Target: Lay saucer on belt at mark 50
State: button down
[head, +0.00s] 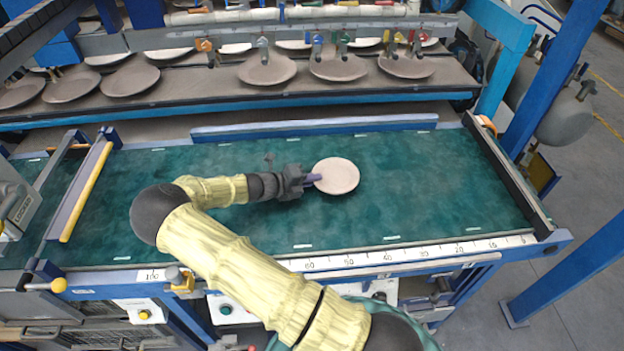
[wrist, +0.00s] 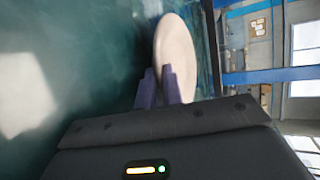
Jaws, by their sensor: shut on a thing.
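A pale round saucer (head: 337,176) shows over the green belt (head: 430,190) in the head view, a little right of the belt's middle. My gripper (head: 314,179) is shut on the saucer's left edge. In the wrist view the saucer (wrist: 176,62) stands out beyond the two purple fingers (wrist: 158,88), which grip its near rim. I cannot tell whether the saucer touches the belt or hangs just above it. The white scale (head: 350,260) runs along the belt's front edge, with the 60 mark left of the 50 and 40 marks. The saucer is far back from this scale.
A blue rail (head: 315,128) borders the back of the belt. A dark bar (head: 510,175) closes its right end and a yellow-edged bar (head: 86,192) crosses its left. Behind, several plates (head: 267,70) lie on another conveyor. The belt right of the saucer is clear.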

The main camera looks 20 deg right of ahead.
jog(key=c, duration=1.8)
grip_release()
jog(key=shift+s+f, duration=0.3)
jog(key=shift+f, duration=0.45)
jog(key=shift+w+a+r, duration=0.1)
jog(key=shift+w+r, duration=0.05)
jog(key=shift+r, duration=0.35)
jog(key=v, duration=0.8)
jog(key=b+v, duration=0.1)
jog(key=v, duration=0.3)
jog(key=shift+w+r, duration=0.25)
jog(key=shift+r, duration=0.05)
